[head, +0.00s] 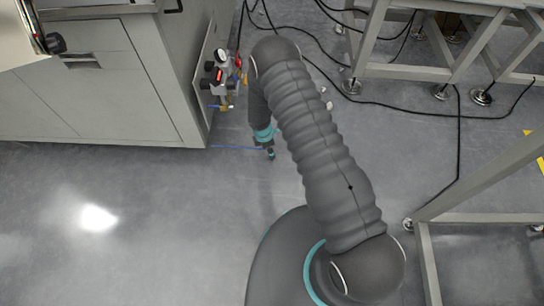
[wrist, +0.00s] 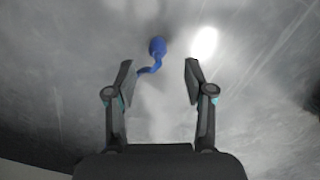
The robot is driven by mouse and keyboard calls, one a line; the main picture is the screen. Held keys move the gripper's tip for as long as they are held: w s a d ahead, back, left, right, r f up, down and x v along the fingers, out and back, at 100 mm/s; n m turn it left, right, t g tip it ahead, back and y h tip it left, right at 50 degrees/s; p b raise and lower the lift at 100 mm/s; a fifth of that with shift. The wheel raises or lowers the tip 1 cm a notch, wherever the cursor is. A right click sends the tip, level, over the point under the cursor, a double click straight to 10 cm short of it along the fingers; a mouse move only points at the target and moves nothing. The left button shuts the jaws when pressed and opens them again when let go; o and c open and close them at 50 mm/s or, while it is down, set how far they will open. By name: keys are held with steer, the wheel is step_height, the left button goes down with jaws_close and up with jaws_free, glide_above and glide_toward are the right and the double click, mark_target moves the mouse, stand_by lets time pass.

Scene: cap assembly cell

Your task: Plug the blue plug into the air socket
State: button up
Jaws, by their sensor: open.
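The blue plug (wrist: 157,46) shows in the wrist view beyond my fingertips, a little left of the middle, with a short curled blue hose running down toward the left finger. I cannot tell which opening is the air socket.
A grey cabinet (head: 100,85) stands at the left, close to the air unit. Metal frames (head: 420,72) stand at the back right and right. Black cables (head: 400,108) lie on the floor there. The floor (head: 140,250) at the front left is clear.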

steer(key=shift+f, duration=0.1)
steer(key=shift+w+d+f, duration=0.1)
steer(key=shift+d+f, duration=0.05)
steer(key=shift+f, duration=0.7)
steer(key=shift+w+d+f, duration=0.1)
steer(key=shift+f, duration=0.75)
steer(key=shift+w+d+f, duration=0.1)
steer(key=shift+d+f, duration=0.05)
steer(key=shift+f, duration=0.7)
jaws_close()
